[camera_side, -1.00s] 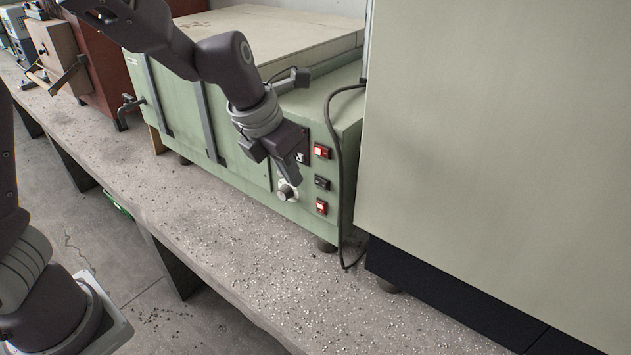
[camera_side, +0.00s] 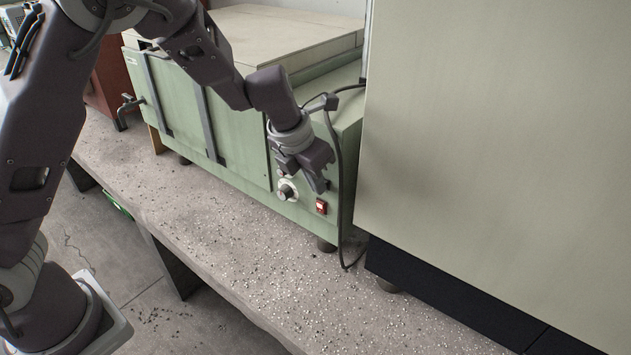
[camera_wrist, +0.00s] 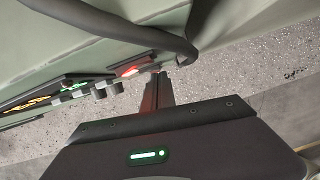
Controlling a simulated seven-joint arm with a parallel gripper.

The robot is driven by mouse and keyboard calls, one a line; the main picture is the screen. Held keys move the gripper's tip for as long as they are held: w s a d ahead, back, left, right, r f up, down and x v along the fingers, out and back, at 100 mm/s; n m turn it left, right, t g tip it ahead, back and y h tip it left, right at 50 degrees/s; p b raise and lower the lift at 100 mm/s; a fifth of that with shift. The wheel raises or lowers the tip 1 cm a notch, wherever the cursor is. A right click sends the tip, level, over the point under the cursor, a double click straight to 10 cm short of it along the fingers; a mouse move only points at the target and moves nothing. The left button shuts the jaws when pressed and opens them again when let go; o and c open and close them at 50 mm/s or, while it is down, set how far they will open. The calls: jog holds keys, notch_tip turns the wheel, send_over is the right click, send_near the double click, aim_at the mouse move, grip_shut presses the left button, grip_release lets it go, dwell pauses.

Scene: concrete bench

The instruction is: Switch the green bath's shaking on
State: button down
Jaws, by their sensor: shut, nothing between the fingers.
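The green bath (camera_side: 235,140) stands on the bench. Its front panel carries a round knob (camera_side: 287,191) and a red switch (camera_side: 321,207) low on the right. My gripper (camera_side: 321,186) is shut and empty, its tips close in front of the panel just above that switch; it hides the upper and middle switches. In the wrist view the shut fingertips (camera_wrist: 158,82) are beside a lit red switch (camera_wrist: 131,68), with red light on the fingers. I cannot tell whether they touch. Orange and green lit readouts (camera_wrist: 40,98) show at the left.
A dark cable (camera_side: 338,165) hangs down the bath's right end; it crosses close above the fingertips in the wrist view (camera_wrist: 120,27). A large pale cabinet (camera_side: 490,140) stands close on the right. The bench front (camera_side: 230,245) is clear.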

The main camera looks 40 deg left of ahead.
jog(key=shift+w, duration=0.15)
jog(key=shift+s+a, duration=0.2)
jog(key=shift+a, duration=0.55)
jog(key=shift+s, duration=0.15)
jog(key=s+r, duration=0.7)
jog(key=r, duration=0.2)
jog(key=shift+s+a+r, duration=0.2)
jog(key=shift+a, duration=0.25)
jog(key=shift+d, duration=0.75)
